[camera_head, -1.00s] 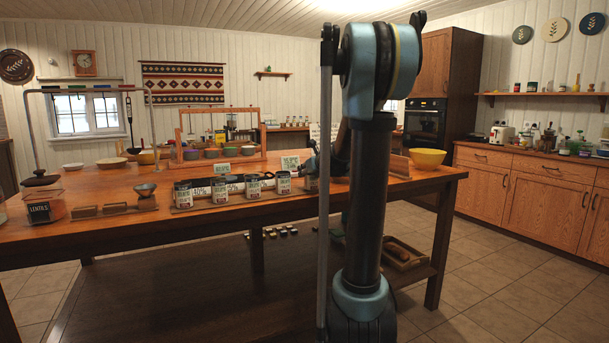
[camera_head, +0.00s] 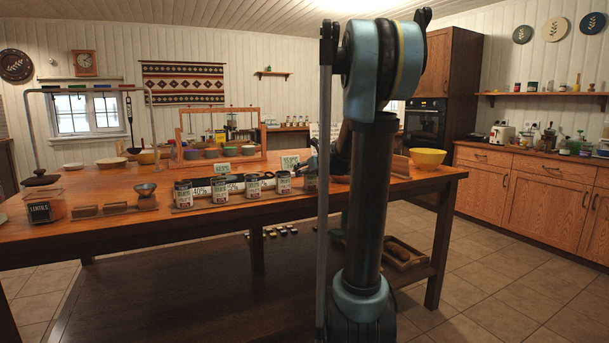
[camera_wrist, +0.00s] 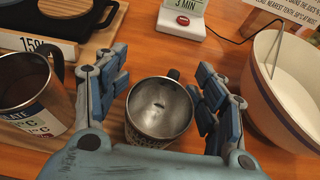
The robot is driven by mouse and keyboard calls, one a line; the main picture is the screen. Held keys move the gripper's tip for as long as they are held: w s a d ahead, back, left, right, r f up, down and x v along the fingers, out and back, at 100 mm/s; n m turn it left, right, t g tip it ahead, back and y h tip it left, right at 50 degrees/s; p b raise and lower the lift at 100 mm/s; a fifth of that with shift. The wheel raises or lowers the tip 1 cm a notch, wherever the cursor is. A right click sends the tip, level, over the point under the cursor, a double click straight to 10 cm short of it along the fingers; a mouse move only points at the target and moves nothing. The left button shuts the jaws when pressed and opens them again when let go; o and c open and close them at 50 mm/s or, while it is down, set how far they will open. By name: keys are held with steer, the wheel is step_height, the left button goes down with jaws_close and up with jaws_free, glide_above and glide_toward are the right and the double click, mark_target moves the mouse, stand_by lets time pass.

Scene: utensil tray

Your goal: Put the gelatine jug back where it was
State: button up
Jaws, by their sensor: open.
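In the wrist view a metal mug-like jug (camera_wrist: 160,106) stands upright on the wooden table, its dark handle on the far side. I cannot read a name on it, so I cannot tell if it is the gelatine jug. My gripper (camera_wrist: 160,84) is open, with one finger to the left and one to the right of this jug, and no clear grip on it. Another metal jug (camera_wrist: 22,82) with a temperature label and a dark handle stands at the left.
A large cream bowl (camera_wrist: 286,88) stands close at the right in the wrist view. In the head view several labelled tins (camera_head: 221,190) line the table's front edge.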

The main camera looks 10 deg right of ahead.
steer(key=v, duration=1)
steer(key=s+a+f+n+g, duration=0.3)
steer(key=s+f+n, duration=0.4)
steer(key=s+n, duration=0.25)
steer(key=s+a+f+n+g, duration=0.3)
steer(key=s+f+n, duration=0.3)
steer(key=s+n, duration=0.3)
steer(key=s+d+f+n+g+h, duration=0.2)
steer(key=s+f+n, duration=0.5)
steer(key=s, duration=0.2)
steer(key=s+d+f+n+g+h, duration=0.2)
steer(key=s+f+n, duration=0.4)
steer(key=s, duration=0.4)
steer(key=shift+s+f+n, duration=0.25)
steer(key=shift+f+n, duration=0.15)
steer(key=shift+n, duration=0.25)
steer(key=shift+w, duration=0.1)
